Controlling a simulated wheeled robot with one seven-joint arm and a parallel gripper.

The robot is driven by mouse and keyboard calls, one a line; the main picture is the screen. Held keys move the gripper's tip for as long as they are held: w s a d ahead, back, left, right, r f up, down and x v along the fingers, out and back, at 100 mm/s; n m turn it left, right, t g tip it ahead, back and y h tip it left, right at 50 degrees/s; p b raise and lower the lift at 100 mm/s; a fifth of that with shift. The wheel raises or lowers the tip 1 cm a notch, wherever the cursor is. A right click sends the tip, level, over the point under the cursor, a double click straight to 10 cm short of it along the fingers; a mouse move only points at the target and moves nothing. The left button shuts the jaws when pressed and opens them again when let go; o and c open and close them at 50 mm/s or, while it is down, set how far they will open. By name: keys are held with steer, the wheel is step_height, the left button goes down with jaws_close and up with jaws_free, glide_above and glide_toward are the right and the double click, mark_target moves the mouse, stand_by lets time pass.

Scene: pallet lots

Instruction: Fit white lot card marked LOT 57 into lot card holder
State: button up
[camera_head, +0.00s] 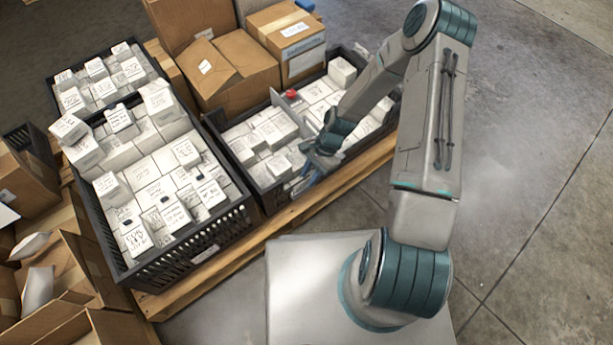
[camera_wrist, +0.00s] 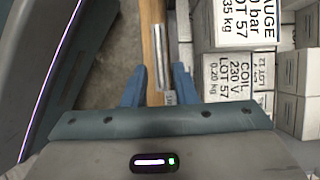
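My gripper (camera_head: 308,176) is at the front edge of the right-hand black crate (camera_head: 270,203), pointing down. In the wrist view its two blue fingers (camera_wrist: 159,85) stand apart. A narrow grey metallic strip (camera_wrist: 158,58) shows between and beyond them; I cannot tell whether it is the lot card holder. A small pale piece with faint marks (camera_wrist: 170,97) shows near the right finger; I cannot tell whether it is the LOT 57 card or whether a finger touches it. White boxes marked LOT 57 (camera_wrist: 228,76) lie right of the fingers.
A larger black crate full of white boxes (camera_head: 243,222) stands at left, with a label (camera_head: 205,253) on its front. Cardboard boxes (camera_head: 235,60) stand behind. The crates rest on a wooden pallet (camera_head: 165,300). The concrete floor (camera_head: 530,180) at right is clear.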

steer(key=s+d+r+n+t+h+p, duration=0.1)
steer(key=d+r+n, duration=0.15)
steer(key=r, duration=0.75)
steer(key=d+r+n+h+p, duration=0.1)
steer(key=d+r+n+h, duration=0.15)
steer(key=r, duration=0.75)
steer(key=s+d+r+n+t+p, duration=0.15)
steer(key=d+r, duration=0.25)
steer(key=r, duration=0.6)
steer(key=s+d+r+n+t+h, duration=0.1)
steer(key=s+r+n, duration=0.4)
steer(key=s+r, duration=0.5)
steer(key=shift+s+d+r+t, duration=0.15)
steer(key=shift+d+r+t, duration=0.1)
steer(key=shift+r+t, duration=0.3)
step_height(320, 180, up, 35)
steer(key=t+p, duration=0.1)
steer(key=p, duration=3)
steer(key=shift+d+f, duration=0.2)
steer(key=shift+m, duration=0.25)
